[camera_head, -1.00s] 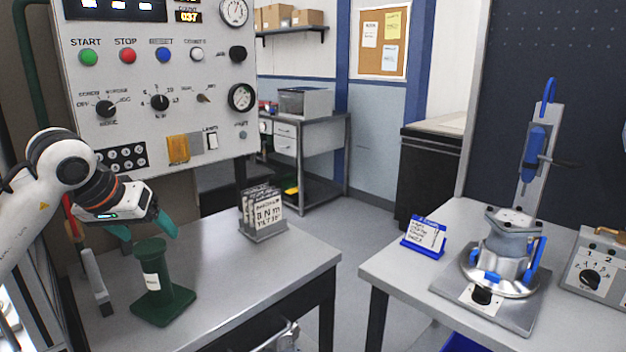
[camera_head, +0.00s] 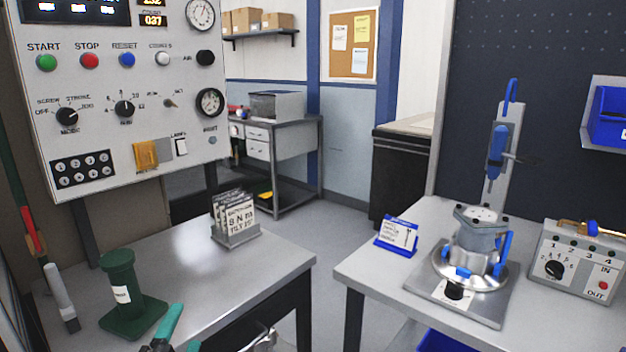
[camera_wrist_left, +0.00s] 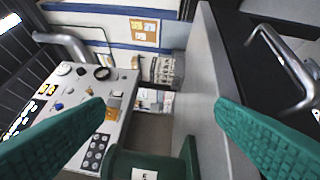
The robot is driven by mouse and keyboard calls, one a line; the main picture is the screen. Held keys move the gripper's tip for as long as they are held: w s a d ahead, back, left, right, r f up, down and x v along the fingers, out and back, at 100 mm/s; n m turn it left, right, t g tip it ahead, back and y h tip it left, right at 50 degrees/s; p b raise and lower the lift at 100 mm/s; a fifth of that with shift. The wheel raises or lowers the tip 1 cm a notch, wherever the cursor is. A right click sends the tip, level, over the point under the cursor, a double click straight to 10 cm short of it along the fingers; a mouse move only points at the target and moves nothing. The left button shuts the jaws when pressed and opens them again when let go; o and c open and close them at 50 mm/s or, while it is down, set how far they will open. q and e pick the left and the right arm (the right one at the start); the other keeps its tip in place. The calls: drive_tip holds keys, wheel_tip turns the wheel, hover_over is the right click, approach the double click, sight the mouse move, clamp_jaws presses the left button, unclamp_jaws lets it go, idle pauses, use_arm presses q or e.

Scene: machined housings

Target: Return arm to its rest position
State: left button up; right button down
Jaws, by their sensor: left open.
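My left gripper (camera_head: 185,326) shows only as teal fingertips at the bottom edge of the head view, in front of the left bench and to the right of the green stand. In the left wrist view its two teal fingers (camera_wrist_left: 160,108) are spread wide with nothing between them. The green stand (camera_head: 120,280), a short column with a white label on a square base, stands upright on the bench, apart from the fingers. Its top (camera_wrist_left: 150,163) also shows low in the left wrist view. The rest of my left arm is out of the head view. My right gripper is not seen.
A control panel (camera_head: 110,100) rises behind the left bench (camera_head: 200,275). A card holder (camera_head: 235,225) stands near its far corner. Across a gap, the right bench (camera_head: 375,270) carries a blue sign (camera_head: 397,235), a clamped metal housing (camera_head: 480,240) and a control box (camera_head: 580,262).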

use_arm(q)
drive_tip(key=s+a+f+n+g+y, duration=0.1)
drive_tip(key=s+f+n+g, duration=0.35)
drive_tip(key=f, duration=0.35)
drive_tip(key=s+a+f+n+g, duration=0.1)
drive_tip(key=s+f+n+g, duration=0.35)
drive_tip(key=s+f, duration=0.2)
drive_tip(key=s+d+f+n+g+h, duration=0.25)
drive_tip(key=s+f+n+g, duration=0.45)
drive_tip(key=s, duration=0.7)
wheel_tip(320, 180, down, 24)
drive_tip(key=f+m+p, duration=0.1)
drive_tip(key=m+p, duration=0.1)
drive_tip(key=p, duration=0.1)
drive_tip(key=s+a+f+g+y+p, duration=0.1)
drive_tip(key=s+a+f+p, duration=0.1)
drive_tip(key=s+f, duration=1.1)
drive_tip(key=s, duration=0.3)
drive_tip(key=shift+s+a+f+g, duration=0.15)
drive_tip(key=shift+s+a+g, duration=0.05)
drive_tip(key=shift+s+g, duration=0.2)
